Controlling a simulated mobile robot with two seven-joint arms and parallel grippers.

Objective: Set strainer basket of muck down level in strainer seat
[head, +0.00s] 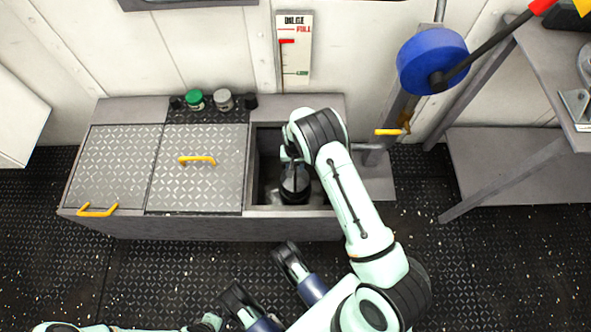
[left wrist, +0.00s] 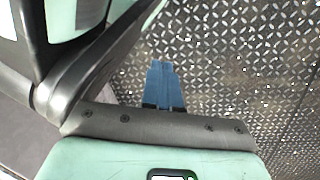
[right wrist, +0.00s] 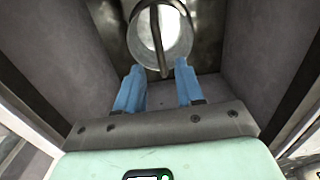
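The strainer basket (head: 295,180) is a grey cylinder low in the open bay of the bench, with a dark ring around its lower part. I cannot tell whether that ring is the strainer seat. In the right wrist view the basket (right wrist: 178,42) shows a round rim, a bright inside and a dark bar handle (right wrist: 163,60). My right gripper (right wrist: 157,78) is open, its blue fingers apart on either side of the handle's near end, with gaps visible. In the head view its fingers are mostly hidden by my wrist. My left gripper (left wrist: 164,72) is shut and empty above the deck.
The bench's bay walls (right wrist: 60,60) stand close around my right gripper. Two tread-plate lids (head: 196,190) with yellow handles cover the bench to the left. Knobs (head: 194,99) line its back. A blue wheel (head: 432,60) and a grey table (head: 520,165) stand right.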

